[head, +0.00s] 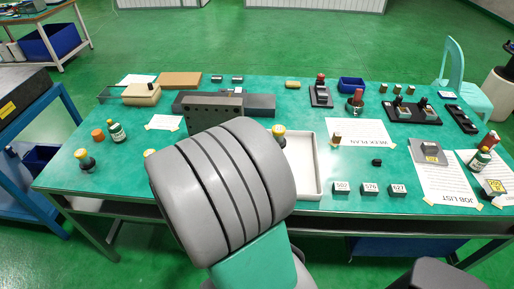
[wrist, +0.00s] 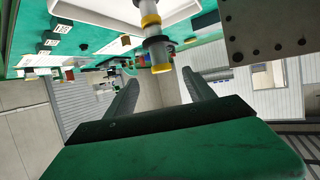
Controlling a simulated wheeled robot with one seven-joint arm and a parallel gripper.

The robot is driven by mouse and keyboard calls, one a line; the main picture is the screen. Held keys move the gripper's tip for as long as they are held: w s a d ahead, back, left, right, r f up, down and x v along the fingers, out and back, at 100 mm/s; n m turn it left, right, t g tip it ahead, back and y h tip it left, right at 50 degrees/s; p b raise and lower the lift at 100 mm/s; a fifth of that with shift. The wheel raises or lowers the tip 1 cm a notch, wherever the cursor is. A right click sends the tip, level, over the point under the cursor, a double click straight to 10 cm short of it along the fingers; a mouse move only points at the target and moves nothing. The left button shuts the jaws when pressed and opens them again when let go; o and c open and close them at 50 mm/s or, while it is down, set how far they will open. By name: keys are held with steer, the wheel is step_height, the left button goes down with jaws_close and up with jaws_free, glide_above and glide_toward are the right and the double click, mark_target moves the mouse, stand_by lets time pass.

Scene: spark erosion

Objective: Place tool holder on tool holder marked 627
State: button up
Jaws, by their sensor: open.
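Three small black blocks with white labels stand in a row at the table's front edge; the right one reads 627 (head: 398,190), the others 502 (head: 341,188) and 576 (head: 370,189). A yellow-topped tool holder (head: 278,131) shows just right of my arm. In the wrist view my gripper (wrist: 160,90) is open and empty. A grey and yellow tool holder (wrist: 157,48) is beyond and between its fingertips, apart from them.
A white tray (head: 304,190) lies right of my arm, and a dark metal block (head: 213,107) stands behind it. A green bottle (head: 117,132) and an orange cap (head: 98,134) are at the left. Papers and black fixtures (head: 412,113) occupy the right side.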

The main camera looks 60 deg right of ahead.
steer(key=w+a+f+n+t+y, duration=0.3)
steer(key=w+a+n+y, duration=0.2)
steer(key=w+a, duration=0.55)
steer(key=a+r+n+y, duration=0.2)
steer(key=a+n+y, duration=0.2)
steer(key=a, duration=1)
steer(key=a+r+n+y, duration=0.2)
steer(key=a+n+y, duration=0.2)
steer(key=a+n, duration=0.5)
steer(key=a, duration=0.4)
steer(key=shift+s+a+t+y, duration=0.3)
steer(key=shift+a+t, duration=0.05)
steer(key=shift+t, duration=0.05)
